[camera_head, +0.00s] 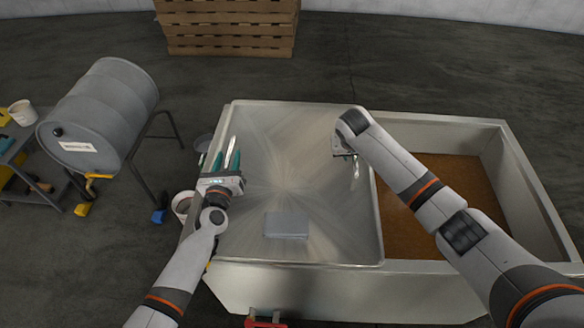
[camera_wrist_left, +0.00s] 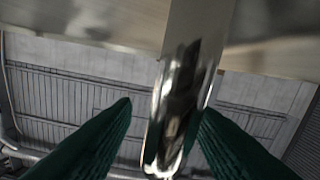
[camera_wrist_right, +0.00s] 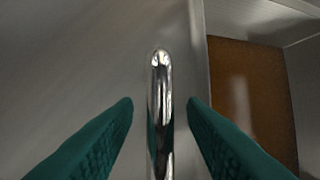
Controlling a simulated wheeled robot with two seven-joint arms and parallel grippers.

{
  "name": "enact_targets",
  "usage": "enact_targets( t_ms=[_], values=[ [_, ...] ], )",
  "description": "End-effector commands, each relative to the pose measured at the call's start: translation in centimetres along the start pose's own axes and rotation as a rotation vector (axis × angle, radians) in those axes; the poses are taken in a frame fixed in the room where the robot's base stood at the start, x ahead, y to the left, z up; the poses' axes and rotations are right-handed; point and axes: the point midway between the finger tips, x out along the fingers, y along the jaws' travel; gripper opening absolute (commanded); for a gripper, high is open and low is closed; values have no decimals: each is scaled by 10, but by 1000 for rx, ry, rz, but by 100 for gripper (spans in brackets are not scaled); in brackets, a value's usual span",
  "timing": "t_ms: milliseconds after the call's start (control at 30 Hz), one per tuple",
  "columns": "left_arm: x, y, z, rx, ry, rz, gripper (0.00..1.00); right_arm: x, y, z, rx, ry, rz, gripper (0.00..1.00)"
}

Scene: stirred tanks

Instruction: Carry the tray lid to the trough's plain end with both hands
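The tray lid (camera_head: 285,160) is a wide brushed-metal sheet lying over the left and middle part of the trough (camera_head: 450,120). Brown contents (camera_head: 440,210) show uncovered at the right. My left gripper (camera_head: 228,157) is at the lid's left side, fingers apart, with a shiny bar handle (camera_wrist_left: 178,110) between them; the right-hand finger overlaps the bar, so contact is unclear. My right gripper (camera_head: 345,154) is at the lid's right side, partly hidden by its wrist. Its fingers are open on either side of another bar handle (camera_wrist_right: 160,110), with gaps on both sides.
A flat grey block (camera_head: 287,225) sits on the lid near its front edge. A grey drum (camera_head: 105,110) on a stand and a cart are at the left. Wooden pallets (camera_head: 228,30) are behind.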

Motion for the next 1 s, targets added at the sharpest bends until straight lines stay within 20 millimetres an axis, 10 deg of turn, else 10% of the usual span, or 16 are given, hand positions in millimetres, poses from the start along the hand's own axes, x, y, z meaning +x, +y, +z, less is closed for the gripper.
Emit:
enact_targets(
  t_ms=[467,700,1000],
  values=[
    [13,-1,0,2,0,0,40,13,0,0,0,-1,0,38],
    [13,-1,0,2,0,-1,2,13,0,0,0,-1,0,0],
    [13,-1,0,1,0,-1,0,13,0,0,0,-1,0,0]
  ],
)
